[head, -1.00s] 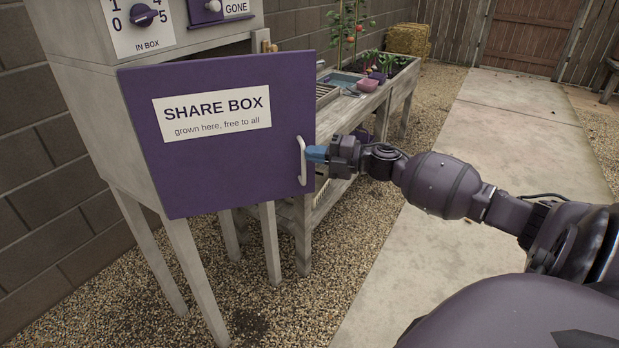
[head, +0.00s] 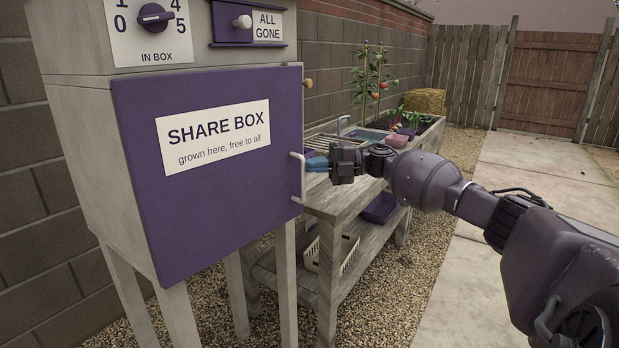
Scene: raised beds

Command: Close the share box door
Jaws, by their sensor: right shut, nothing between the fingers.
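The share box (head: 72,118) is a grey wooden cabinet on legs, at the left of the head view. Its purple door (head: 215,205) carries a white SHARE BOX label (head: 213,137) and lies close to the front of the box; I cannot tell if a small gap is left. The pale handle (head: 299,178) is on the door's right edge. My right gripper (head: 312,161) has blue fingertips, is shut and empty, and is right beside the handle; I cannot tell if it touches. My left gripper is out of view.
A dial (head: 154,17) and an ALL GONE slider (head: 243,21) are above the door. A wooden bench (head: 345,195) stands just right of the box, with a crate (head: 340,253) on its lower shelf. A paved path (head: 535,160) is clear at the right.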

